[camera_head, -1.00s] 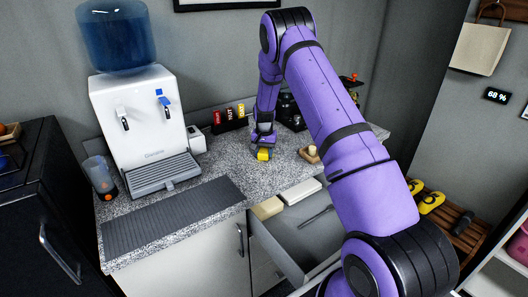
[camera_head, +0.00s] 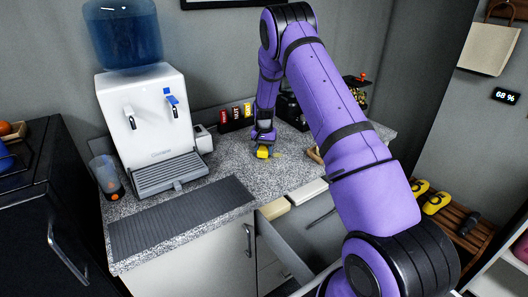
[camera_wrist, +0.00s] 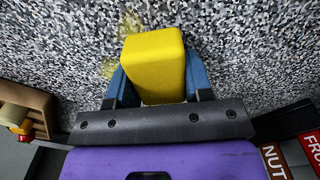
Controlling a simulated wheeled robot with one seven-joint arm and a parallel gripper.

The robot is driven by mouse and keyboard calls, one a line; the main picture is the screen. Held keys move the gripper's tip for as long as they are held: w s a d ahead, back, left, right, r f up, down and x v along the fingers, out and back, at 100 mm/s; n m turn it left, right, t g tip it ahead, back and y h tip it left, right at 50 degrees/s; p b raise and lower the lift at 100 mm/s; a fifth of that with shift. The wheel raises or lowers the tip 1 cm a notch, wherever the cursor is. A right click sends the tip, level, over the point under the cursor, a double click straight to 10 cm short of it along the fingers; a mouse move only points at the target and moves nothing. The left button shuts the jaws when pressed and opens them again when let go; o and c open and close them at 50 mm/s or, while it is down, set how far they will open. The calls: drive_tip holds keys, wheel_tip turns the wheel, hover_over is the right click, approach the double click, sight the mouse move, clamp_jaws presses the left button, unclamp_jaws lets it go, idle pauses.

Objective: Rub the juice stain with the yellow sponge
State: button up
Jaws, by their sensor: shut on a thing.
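My gripper (camera_head: 263,143) is shut on the yellow sponge (camera_head: 263,152), low over the speckled grey counter. In the wrist view the sponge (camera_wrist: 153,58) sits between the two blue fingers of my gripper (camera_wrist: 158,85). The juice stain (camera_wrist: 130,22) shows as faint yellow patches on the counter by the sponge's far left edge and left side. A little of the stain (camera_head: 279,155) also shows right of the sponge in the head view. The sponge hides part of the counter beneath it; whether it touches the surface is hard to tell.
A water dispenser (camera_head: 150,120) and an orange-based cup (camera_head: 106,178) stand to the left. Labelled boxes (camera_head: 236,117) stand behind my gripper. A wooden item (camera_head: 315,154) lies to the right, partly behind my arm. An open drawer (camera_head: 290,240) juts out in front. A dark ribbed mat (camera_head: 180,216) covers the front left.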

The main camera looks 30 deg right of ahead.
sight(264, 147)
drive_tip(key=shift+s+r, duration=0.15)
drive_tip(key=shift+r, duration=3.4)
